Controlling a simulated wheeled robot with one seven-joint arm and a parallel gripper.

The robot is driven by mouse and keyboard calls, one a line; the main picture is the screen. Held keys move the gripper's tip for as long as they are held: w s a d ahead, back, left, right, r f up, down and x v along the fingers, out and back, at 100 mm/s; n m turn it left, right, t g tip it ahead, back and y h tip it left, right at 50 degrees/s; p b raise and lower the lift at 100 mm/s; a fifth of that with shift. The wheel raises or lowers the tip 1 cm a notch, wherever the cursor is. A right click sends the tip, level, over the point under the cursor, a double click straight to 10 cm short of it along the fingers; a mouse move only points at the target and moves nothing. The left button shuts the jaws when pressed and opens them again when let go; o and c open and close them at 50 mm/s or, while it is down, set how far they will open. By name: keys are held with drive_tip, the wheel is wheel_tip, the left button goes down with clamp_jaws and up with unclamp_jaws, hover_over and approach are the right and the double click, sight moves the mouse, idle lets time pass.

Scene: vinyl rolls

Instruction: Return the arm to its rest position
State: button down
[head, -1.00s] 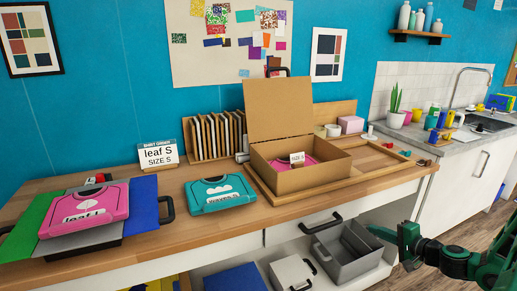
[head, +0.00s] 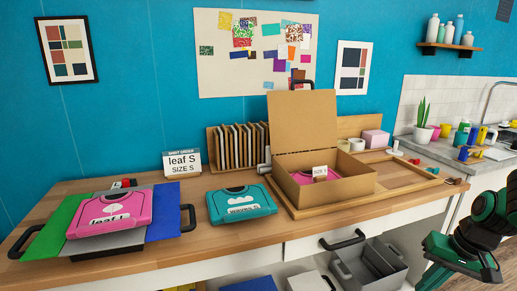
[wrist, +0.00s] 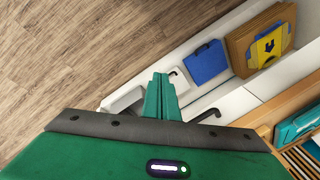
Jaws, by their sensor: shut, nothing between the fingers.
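My gripper (wrist: 160,97) shows in the wrist view with its green fingers together and nothing between them. It hangs over the wood floor beside the open shelf under the counter. In the head view my green and black arm (head: 466,248) is folded at the lower right, in front of the counter and apart from everything on it. The fingertips are hard to make out there.
An open cardboard box (head: 352,186) with a pink item stands on the wooden counter (head: 160,254). Grey bins (head: 370,265) sit below. The floor (wrist: 75,60) is clear.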

drive_tip(key=s+r+g+h, duration=0.1)
drive_tip(key=s+r, duration=0.3)
drive_tip(key=s, duration=0.3)
drive_tip(key=s+r+m+g, duration=0.1)
drive_tip(key=s+r, duration=0.3)
drive_tip(key=s, duration=0.4)
drive_tip(key=shift+s+r+m+h, duration=0.2)
drive_tip(key=shift+r+m+h, duration=0.1)
drive_tip(key=shift+r+h, duration=0.1)
drive_tip(key=shift+a, duration=0.1)
